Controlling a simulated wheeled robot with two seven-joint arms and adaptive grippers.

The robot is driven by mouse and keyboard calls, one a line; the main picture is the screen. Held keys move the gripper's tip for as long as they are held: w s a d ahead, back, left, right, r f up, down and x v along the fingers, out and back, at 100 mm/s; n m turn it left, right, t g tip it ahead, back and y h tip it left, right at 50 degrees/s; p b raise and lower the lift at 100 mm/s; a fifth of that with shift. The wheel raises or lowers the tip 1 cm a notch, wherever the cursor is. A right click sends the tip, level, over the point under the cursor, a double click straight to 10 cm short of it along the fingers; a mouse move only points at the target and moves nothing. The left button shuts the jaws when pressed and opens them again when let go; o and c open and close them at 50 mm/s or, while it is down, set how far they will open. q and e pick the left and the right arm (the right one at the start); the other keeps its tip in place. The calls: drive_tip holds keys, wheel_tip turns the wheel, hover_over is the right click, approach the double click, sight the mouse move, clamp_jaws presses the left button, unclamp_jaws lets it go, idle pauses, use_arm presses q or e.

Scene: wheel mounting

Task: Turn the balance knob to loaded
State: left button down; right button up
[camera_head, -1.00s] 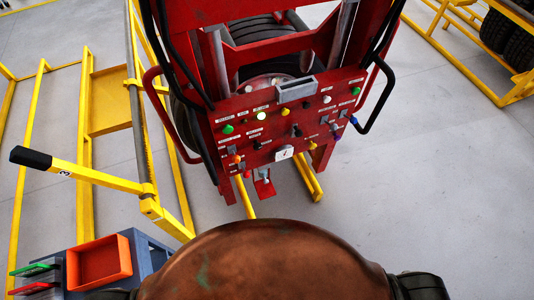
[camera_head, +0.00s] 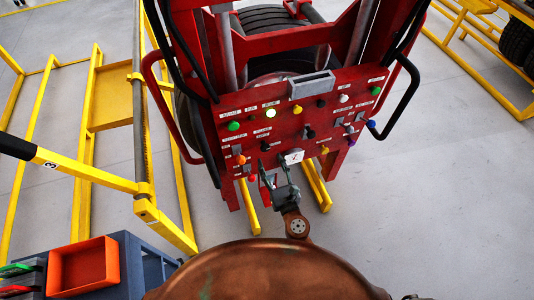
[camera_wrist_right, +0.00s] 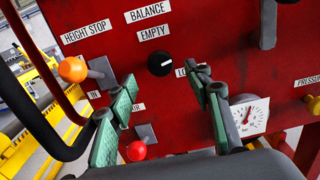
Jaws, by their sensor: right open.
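The balance knob is a round black knob (camera_wrist_right: 160,64) on the red panel, under the labels BALANCE and EMPTY in the wrist view. A small white mark shows on it, toward its right side. A label starting "LO" is at its right, partly covered by a finger. In the head view the knob (camera_head: 265,146) is small, at the panel's lower middle. My right gripper (camera_head: 277,175) is open in front of the panel's lower part. In the wrist view its green-padded fingers (camera_wrist_right: 165,82) stand apart below and either side of the knob, not visibly touching it. My left gripper is not in view.
Around the knob are an orange knob (camera_wrist_right: 72,69), a red knob (camera_wrist_right: 136,151), switches and a white gauge (camera_wrist_right: 249,115). A black curved handle (camera_head: 397,108) sticks out at the panel's right. A yellow frame (camera_head: 85,170) and orange bin (camera_head: 83,267) stand at left.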

sight(266, 150)
drive_tip(key=x, duration=0.4)
drive_tip(key=shift+w+a, duration=0.1)
drive_tip(key=shift+w, duration=0.3)
